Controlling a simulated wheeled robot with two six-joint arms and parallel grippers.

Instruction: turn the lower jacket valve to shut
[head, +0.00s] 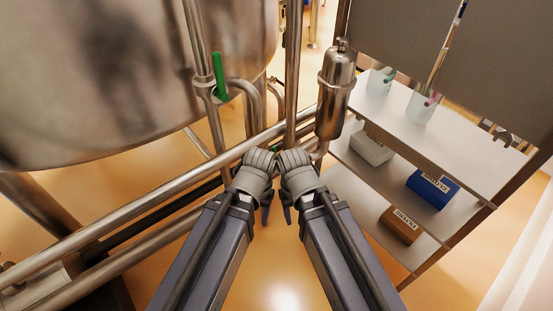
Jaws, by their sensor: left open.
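My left gripper (259,178) is open, in front of the lower pipes, below and right of the upper green lever. My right gripper (291,178) is right beside it, almost touching; its jaws are too hidden to tell open from shut. I see nothing held in either gripper.
The big steel tank (120,70) fills the upper left. Steel pipes (150,190) cross behind my grippers. A steel canister (336,88) stands right of them. A shelf rack (465,150) at right holds beakers (421,106), a blue box (432,189) and other boxes. Floor is clear below.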

